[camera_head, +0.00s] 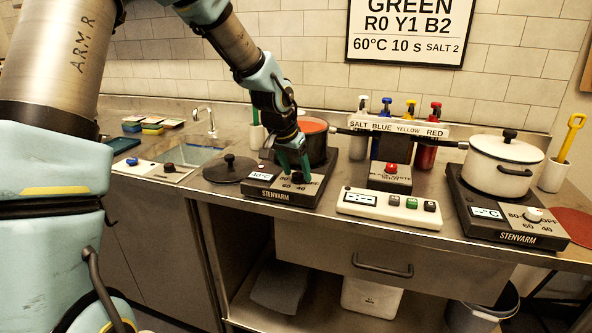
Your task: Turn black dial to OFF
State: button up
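The black dial (297,177) is on the front panel of the left hot plate (283,192), marked STENVARM. Its small display reads about 40°C, and the numbers 80, 60 and 40 stand around the dial. My gripper (296,172) points down at the dial, with its green fingers right at it. The fingers hide part of the dial and its markings, so I cannot tell where the dial points or whether the fingers are closed on it. A dark pot with red contents (313,126) stands on this hot plate behind my gripper.
A black lid (230,168) lies left of the hot plate. A white button box (388,207) stands to the right, before a dispenser with a red button (391,169). The right hot plate (518,236) has a white dial and bears a lidded white pot (502,164).

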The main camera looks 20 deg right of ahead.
grip_shut()
dwell(0.3)
jog(key=shift+f+b, duration=0.1)
jog(key=shift+b, duration=0.45)
jog(key=n+b, duration=0.2)
jog(key=b, duration=0.1)
jog(key=shift+s+d+f+t, duration=0.15)
jog(key=shift+f+t, duration=0.05)
jog(key=shift+t, duration=0.2)
jog(key=n+y+b, duration=0.1)
jog(key=n+b, duration=0.1)
jog(key=b, duration=0.2)
jog(key=shift+d+n+t, duration=0.1)
jog(key=shift+n+t, duration=0.2)
jog(key=n+b, duration=0.1)
jog(key=n+y+b, duration=0.1)
jog(key=n+b, duration=0.1)
jog(key=shift+s+r+n+t, duration=0.1)
jog(key=shift+r+n+t, duration=0.05)
jog(key=shift+n+t, duration=0.15)
jog(key=shift+d+r+n+y+b, duration=0.15)
jog(key=shift+n+y+b, duration=0.55)
jog(key=shift+n, duration=1.1)
jog(key=shift+y, duration=0.3)
